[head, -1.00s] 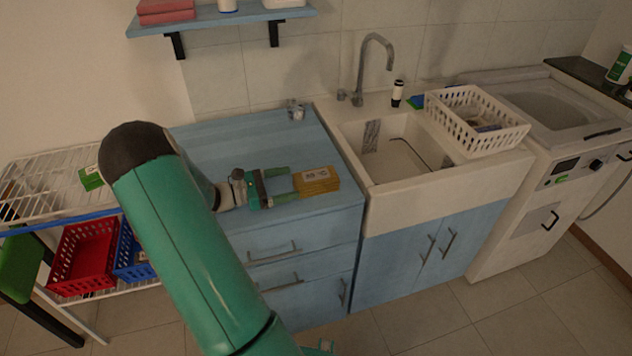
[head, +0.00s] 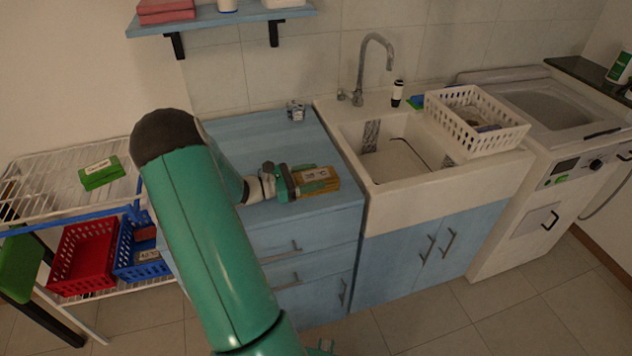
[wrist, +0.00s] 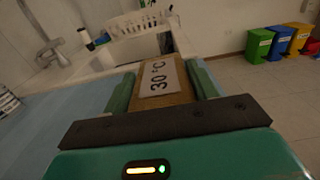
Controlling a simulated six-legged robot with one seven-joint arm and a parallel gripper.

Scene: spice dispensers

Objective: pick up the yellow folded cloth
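The yellow folded cloth (head: 328,175) lies flat near the front right corner of the blue counter (head: 240,137). It bears a white "30 °C" label. My gripper (head: 316,180) reaches in from the left at counter height, with one green finger along each long side of the cloth. In the wrist view the cloth (wrist: 172,99) sits between the two fingers. The fingers look slightly apart from its sides, so my gripper (wrist: 163,80) seems open around it. The cloth's near end is partly hidden by the gripper's body.
The white sink (head: 423,193) adjoins the counter on the right, with a white basket (head: 478,128) on its rim. A small metal object (head: 295,110) stands at the counter's back. A wire rack (head: 50,185) with red and blue baskets stands left.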

